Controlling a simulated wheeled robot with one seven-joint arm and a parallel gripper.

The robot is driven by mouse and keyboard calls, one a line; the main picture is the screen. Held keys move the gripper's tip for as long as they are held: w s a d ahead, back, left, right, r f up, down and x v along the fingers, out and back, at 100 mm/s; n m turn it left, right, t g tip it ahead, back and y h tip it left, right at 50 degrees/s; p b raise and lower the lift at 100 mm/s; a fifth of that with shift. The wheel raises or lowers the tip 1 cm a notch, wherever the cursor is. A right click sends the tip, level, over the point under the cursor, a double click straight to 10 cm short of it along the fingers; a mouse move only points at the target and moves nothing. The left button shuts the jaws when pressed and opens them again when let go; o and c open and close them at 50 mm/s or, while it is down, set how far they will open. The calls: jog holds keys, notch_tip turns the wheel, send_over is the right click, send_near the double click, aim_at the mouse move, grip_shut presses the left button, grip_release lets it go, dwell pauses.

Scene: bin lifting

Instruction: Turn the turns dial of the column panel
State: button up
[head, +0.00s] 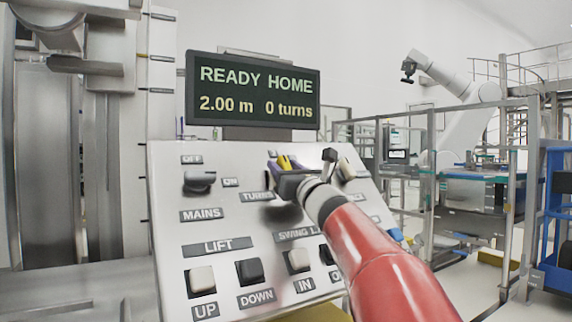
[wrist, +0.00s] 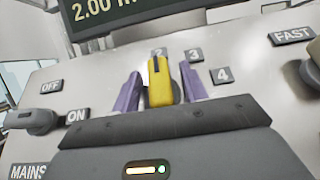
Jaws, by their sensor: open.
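The turns dial is a yellow knob (wrist: 161,84) with a dark line at its top, pointing up near the 2 mark in the wrist view; marks 3 and 4 show to its right. In the head view the dial (head: 286,162) is partly hidden by my gripper. My gripper (wrist: 158,88) is open, with one purple finger on each side of the knob and a gap visible on both sides. In the head view my gripper (head: 281,165) is at the upper middle of the column panel (head: 225,285). The display (head: 254,91) reads READY HOME, 2.00 m, 0 turns.
The MAINS switch (head: 199,181) is left of the dial, and a speed knob marked FAST (wrist: 311,75) is right. LIFT and SWING buttons line the panel's lower part. A grey column stands at left; a railed work cell with another robot arm (head: 440,80) is behind at right.

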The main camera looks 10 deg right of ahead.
jog(key=shift+c, duration=0.4)
grip_shut()
jog(key=shift+f, duration=0.1)
jog(key=shift+m+b, duration=0.3)
jog(key=shift+b, duration=0.15)
